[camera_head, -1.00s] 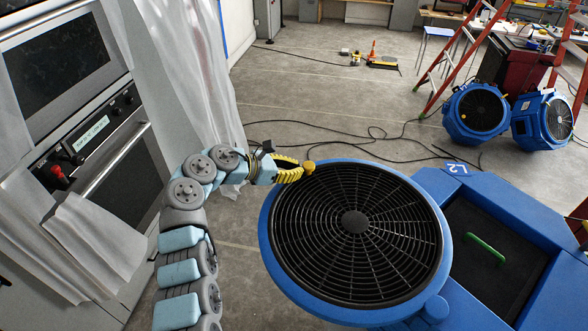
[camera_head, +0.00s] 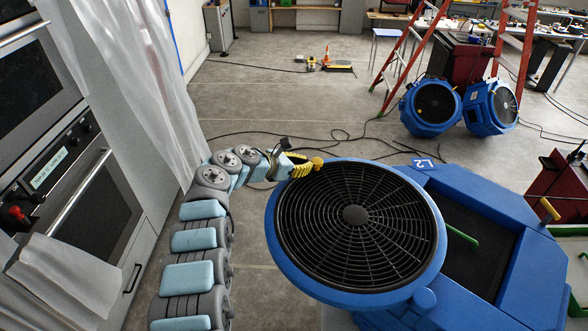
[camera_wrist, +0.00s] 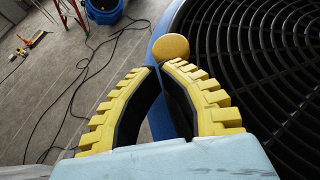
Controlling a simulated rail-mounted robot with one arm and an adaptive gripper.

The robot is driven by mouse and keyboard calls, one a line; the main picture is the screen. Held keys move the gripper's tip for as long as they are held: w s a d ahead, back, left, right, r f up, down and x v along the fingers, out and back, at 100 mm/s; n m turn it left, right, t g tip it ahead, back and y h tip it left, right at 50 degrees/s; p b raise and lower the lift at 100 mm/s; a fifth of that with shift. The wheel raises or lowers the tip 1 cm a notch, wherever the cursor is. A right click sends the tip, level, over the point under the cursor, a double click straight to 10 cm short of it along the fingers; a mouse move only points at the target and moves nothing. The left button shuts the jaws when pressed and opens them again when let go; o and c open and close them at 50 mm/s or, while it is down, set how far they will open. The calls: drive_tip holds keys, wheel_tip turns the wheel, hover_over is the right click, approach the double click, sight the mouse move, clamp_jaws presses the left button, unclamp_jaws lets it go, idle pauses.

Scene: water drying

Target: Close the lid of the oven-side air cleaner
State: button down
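The blue air cleaner (camera_head: 480,196), marked L2, stands beside the oven. Its round lid (camera_head: 432,275) has a blue rim and a black fan grille, and sits at the left end of the body on a blue joint (camera_head: 424,298). A yellow knob (camera_head: 318,162) is at the lid's far-left rim. My gripper (camera_head: 311,166) is at this knob, its yellow ridged fingers brought together. In the wrist view, the fingertips (camera_wrist: 159,68) nearly meet just below the knob (camera_wrist: 170,47). Whether they touch or pinch it is unclear. The lid's underside is hidden.
The oven (camera_head: 80,185) and translucent sheeting (camera_head: 125,80) are on the left. A dark cable (camera_head: 345,138) lies on the floor behind the lid. Two blue fan units (camera_head: 430,106) and a red ladder (camera_head: 400,60) stand behind. Open floor (camera_head: 260,105) lies between.

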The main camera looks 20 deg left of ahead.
sight(318, 161)
drive_tip(key=b+x, duration=0.2)
drive_tip(key=x, duration=0.1)
drive_tip(key=shift+d+r, duration=0.1)
drive_tip(key=shift+r, duration=0.2)
drive_tip(key=shift+w+d+b, duration=0.55)
drive_tip(key=shift+w+b, duration=0.05)
drive_tip(key=shift+b, duration=0.25)
drive_tip(key=shift+w+d+r+b, duration=0.45)
drive_tip(key=shift+w+d+b, duration=0.25)
drive_tip(key=shift+b, duration=0.1)
drive_tip(key=shift+r, duration=0.15)
